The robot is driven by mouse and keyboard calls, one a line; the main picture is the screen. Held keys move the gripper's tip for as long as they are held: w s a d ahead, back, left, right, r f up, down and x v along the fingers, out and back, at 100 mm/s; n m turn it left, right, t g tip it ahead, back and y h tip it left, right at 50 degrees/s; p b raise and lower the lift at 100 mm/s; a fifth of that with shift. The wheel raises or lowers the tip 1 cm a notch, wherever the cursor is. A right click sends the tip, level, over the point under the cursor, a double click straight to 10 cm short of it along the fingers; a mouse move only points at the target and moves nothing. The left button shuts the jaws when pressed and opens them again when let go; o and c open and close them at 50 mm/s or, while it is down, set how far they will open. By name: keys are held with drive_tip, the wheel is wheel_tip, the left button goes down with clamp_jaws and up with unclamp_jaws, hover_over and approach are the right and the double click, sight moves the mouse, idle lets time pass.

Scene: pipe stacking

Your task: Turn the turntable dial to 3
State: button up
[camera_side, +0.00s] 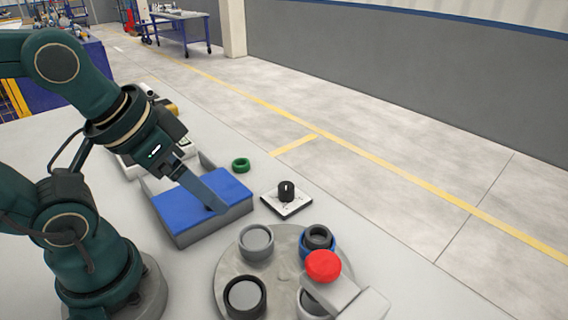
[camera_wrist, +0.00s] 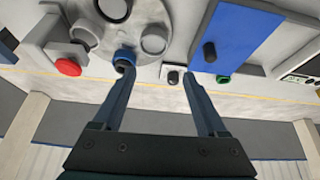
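The dial is a black knob (camera_side: 286,189) with a white mark on a white square plate (camera_side: 298,207); its numbers are too small to read. In the wrist view the dial (camera_wrist: 173,76) appears between my finger tips, nearer the right finger. The round grey turntable (camera_side: 284,271) carries several pipe pieces, including a grey one (camera_side: 256,244) and a blue one with a dark ring (camera_side: 318,241). My gripper (camera_side: 217,208) is over the blue-topped box, left of the dial and apart from it. In the wrist view my gripper (camera_wrist: 157,72) is open and empty.
The blue-topped box (camera_side: 195,212) stands left of the dial; a black cylinder (camera_wrist: 210,51) shows against it. A green ring (camera_side: 240,165) lies behind. A red button (camera_side: 323,265) on a grey housing stands at the turntable's right front. Bare table surrounds the dial plate.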

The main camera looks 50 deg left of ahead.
drive_tip(key=w+r+n, duration=0.4)
drive_tip(key=r, duration=0.1)
drive_tip(key=n+g, duration=0.6)
drive_tip(key=n, duration=0.1)
hover_over(286, 185)
wheel_tip(286, 185, down, 12)
drive_tip(key=shift+w+f, duration=0.1)
drive_tip(key=shift+f, duration=2.75)
clamp_jaws()
